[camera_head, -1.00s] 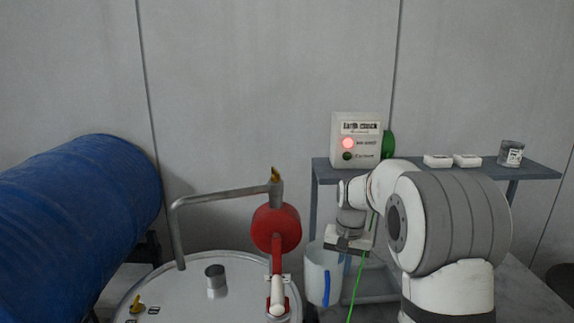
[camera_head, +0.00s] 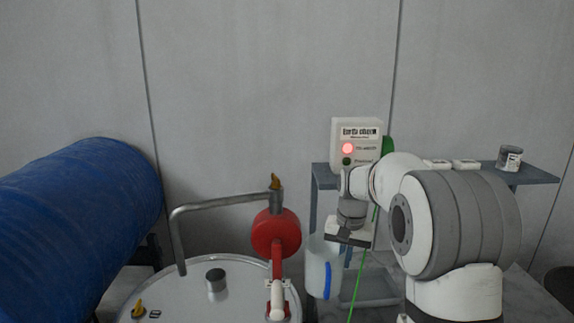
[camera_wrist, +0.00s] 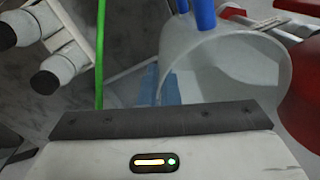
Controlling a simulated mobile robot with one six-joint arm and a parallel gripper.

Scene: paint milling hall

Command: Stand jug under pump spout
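The jug (camera_head: 318,262) is whitish and translucent with a blue handle strip, right of the red pump (camera_head: 276,234). It also fills the upper right of the wrist view (camera_wrist: 240,62), its open mouth showing. My gripper (camera_head: 347,241) is at the jug's upper right side. A grey pipe (camera_head: 225,203) bends over the steel lid (camera_head: 180,290) to a fitting above the pump.
A blue drum (camera_head: 85,225) lies at the left. Behind my arm stands a grey shelf (camera_head: 535,174) with a lit red-lamp box (camera_head: 357,143) and a small can (camera_head: 509,158). A green cable (camera_head: 358,285) hangs beside my gripper, close to the jug.

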